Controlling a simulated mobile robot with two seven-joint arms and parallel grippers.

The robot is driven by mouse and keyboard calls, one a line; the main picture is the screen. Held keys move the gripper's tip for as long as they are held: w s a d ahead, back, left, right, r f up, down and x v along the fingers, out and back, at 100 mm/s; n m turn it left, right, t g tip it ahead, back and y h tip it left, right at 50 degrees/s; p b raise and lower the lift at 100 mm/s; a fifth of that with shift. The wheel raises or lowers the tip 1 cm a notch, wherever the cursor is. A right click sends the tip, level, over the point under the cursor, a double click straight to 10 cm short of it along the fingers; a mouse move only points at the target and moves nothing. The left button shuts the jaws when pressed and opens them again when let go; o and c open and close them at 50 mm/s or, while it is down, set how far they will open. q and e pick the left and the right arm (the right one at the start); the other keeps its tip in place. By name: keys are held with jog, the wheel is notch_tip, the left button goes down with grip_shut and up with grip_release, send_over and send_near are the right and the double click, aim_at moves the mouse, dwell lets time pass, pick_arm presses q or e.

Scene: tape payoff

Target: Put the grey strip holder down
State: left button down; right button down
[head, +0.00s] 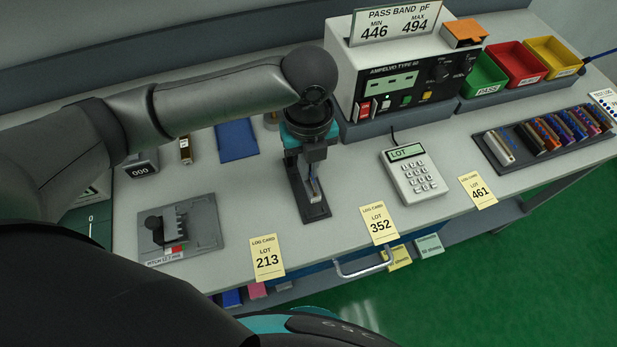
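My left gripper (312,182) points down over a narrow dark plate (317,212) in the middle of the bench. A small light grey piece (316,190) shows at its fingertips, low over the plate. I cannot tell if this piece is the grey strip holder, nor if the fingers are closed on it or if it touches the plate. A light grey block (499,147) stands at the left end of the dark rack (500,168) on the right, beside several coloured ones. My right gripper is not in view.
A test meter (398,75) stands behind the gripper, with green, red and yellow bins (535,72) to its right. A keypad (414,178) is right of the plate. A grey fixture (203,237) lies to the left. Yellow lot cards (267,257) line the front edge.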

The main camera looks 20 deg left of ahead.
pick_arm(q)
notch_tip(320, 180, down, 4)
jog(key=shift+s+r+b, duration=0.1)
jog(key=shift+b, duration=0.3)
jog(key=shift+f, duration=0.2)
jog(key=shift+f, duration=0.1)
jog(key=c, duration=1)
grip_release()
jog(key=shift+c, duration=0.2)
notch_tip(320, 180, up, 12)
jog(key=shift+r+p, duration=0.2)
jog(key=shift+p, duration=0.95)
jog(key=shift+f, duration=0.1)
